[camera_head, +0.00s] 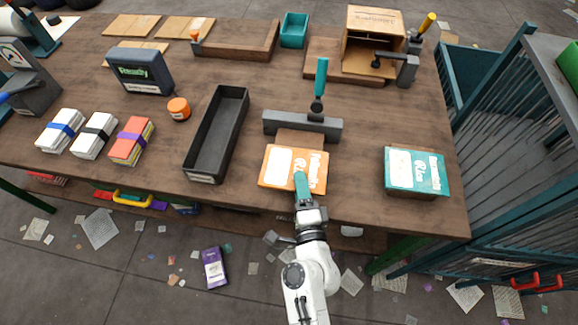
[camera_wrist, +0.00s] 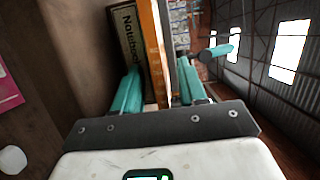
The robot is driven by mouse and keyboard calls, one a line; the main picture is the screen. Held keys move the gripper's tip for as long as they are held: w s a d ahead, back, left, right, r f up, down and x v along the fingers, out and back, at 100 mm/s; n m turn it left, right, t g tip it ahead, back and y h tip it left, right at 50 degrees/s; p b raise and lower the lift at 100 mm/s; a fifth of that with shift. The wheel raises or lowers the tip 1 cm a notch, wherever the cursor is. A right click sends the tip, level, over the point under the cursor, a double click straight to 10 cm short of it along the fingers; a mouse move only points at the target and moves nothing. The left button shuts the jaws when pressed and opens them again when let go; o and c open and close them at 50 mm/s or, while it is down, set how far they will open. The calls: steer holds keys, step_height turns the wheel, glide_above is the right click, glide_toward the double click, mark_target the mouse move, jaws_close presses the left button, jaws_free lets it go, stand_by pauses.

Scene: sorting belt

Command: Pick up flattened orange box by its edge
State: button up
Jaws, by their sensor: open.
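The flattened orange box (camera_head: 278,168), with a white label, lies near the table's front edge. Its edge shows as a thin orange strip in the wrist view (camera_wrist: 155,50). My gripper (camera_head: 301,180) reaches in from the front, with one teal finger above the box's front edge. In the wrist view my gripper (camera_wrist: 157,85) is turned sideways and open, with the orange edge between its two teal fingers. A gap shows between the strip and the left finger; contact on the right side is hard to tell.
A grey clamp bar (camera_head: 275,122) with a teal handle stands just behind the orange box. A black tray (camera_head: 190,176) lies to the left and a teal box (camera_head: 430,165) to the right. Bare table separates the orange and teal boxes.

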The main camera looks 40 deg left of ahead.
steer(key=shift+c, duration=0.4)
jaws_close()
steer(key=shift+r, duration=0.15)
